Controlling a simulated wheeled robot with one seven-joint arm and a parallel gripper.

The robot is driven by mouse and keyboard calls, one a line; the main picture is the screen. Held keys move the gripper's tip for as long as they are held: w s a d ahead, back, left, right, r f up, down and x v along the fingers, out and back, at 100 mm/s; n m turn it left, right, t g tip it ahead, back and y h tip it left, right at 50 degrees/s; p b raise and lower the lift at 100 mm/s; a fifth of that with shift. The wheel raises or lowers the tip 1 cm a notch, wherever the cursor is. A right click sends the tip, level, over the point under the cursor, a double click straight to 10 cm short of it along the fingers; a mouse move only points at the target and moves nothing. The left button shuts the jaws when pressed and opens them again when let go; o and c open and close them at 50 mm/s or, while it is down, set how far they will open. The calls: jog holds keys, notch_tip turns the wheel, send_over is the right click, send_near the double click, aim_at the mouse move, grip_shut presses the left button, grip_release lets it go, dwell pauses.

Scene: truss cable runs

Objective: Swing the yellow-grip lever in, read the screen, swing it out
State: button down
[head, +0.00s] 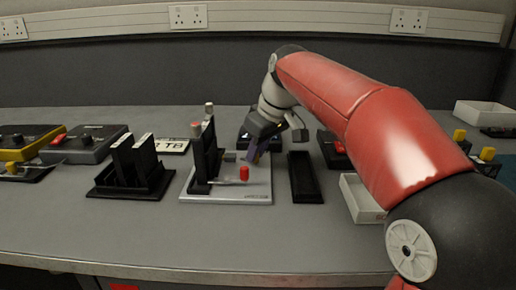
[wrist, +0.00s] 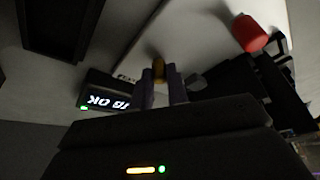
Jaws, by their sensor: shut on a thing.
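My gripper (head: 258,150) reaches down at the right side of the grey base plate (head: 225,190). In the wrist view my gripper (wrist: 160,88) is shut on the yellow grip (wrist: 158,68) of the lever, which sits between the fingertips. In the head view the grip is hidden by my gripper. A small black box with a lit screen (wrist: 108,102) shows beside the fingers in the wrist view. Its white text is upside down and seems to end in "OK"; the first characters are hard to read. A small green light glows at its edge.
A red knob (head: 244,173) and tall black uprights (head: 206,150) stand on the plate. A black slotted holder (head: 133,170) is to the left and a black tray (head: 304,178) to the right. Open white bins (head: 360,200) and yellow-knobbed units (head: 487,156) lie further right. The front bench is clear.

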jog(key=shift+s+a+m+h, duration=0.2)
jog(key=shift+m+h, duration=0.1)
jog(key=shift+m, duration=0.5)
jog(key=c, duration=1.4)
grip_release()
jog(key=shift+o, duration=0.2)
jog(key=p+v, duration=0.1)
jog(key=v, duration=0.7)
jog(key=shift+s+f, duration=0.1)
jog(key=shift+s, duration=0.05)
